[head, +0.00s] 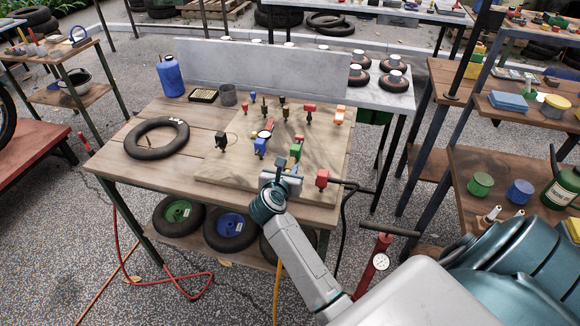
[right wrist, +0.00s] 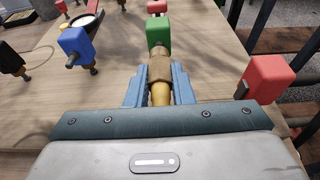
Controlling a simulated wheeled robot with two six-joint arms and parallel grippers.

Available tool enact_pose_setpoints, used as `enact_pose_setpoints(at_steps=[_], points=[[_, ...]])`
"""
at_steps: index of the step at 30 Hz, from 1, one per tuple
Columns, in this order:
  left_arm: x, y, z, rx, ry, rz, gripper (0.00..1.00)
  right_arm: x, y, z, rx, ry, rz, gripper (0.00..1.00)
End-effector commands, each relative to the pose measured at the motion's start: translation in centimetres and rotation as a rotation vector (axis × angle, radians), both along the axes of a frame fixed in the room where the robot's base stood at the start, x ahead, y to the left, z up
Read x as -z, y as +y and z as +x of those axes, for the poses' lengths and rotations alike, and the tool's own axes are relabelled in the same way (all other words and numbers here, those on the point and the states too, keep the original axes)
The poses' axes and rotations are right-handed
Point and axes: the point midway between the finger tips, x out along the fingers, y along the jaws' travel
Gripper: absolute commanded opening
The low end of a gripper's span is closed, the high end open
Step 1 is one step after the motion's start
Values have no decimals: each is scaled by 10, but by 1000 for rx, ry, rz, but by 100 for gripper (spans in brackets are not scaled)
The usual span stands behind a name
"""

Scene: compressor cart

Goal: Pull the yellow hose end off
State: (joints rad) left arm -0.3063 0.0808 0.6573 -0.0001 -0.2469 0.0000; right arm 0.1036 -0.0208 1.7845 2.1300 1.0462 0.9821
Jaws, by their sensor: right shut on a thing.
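The yellow hose end (right wrist: 160,94) shows in the right wrist view between the blue fingers of my right gripper (right wrist: 160,86), below a brass collar (right wrist: 159,66). The fingers are shut on it from both sides. The collar meets the underside of a green block (right wrist: 158,30), with no gap that I can see. In the head view my right gripper (head: 281,180) is at the front edge of the board, just in front of the green block (head: 295,151). The yellow hose (head: 277,290) hangs below the table there. My left gripper is not in view.
A red block (head: 322,178) with a black hose stands just right of my gripper. A blue block (head: 260,146) is to its left. Several other coloured fittings stand farther back on the wooden board (head: 215,180). A black tyre ring (head: 134,150) lies at the table's left.

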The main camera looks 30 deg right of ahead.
Motion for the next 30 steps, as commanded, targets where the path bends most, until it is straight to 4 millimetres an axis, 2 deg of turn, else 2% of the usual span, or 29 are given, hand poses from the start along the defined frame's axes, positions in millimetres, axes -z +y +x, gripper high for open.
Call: enact_pose_setpoints(at_steps=[30], points=[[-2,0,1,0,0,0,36,0,31,-27,0,0,0,0]])
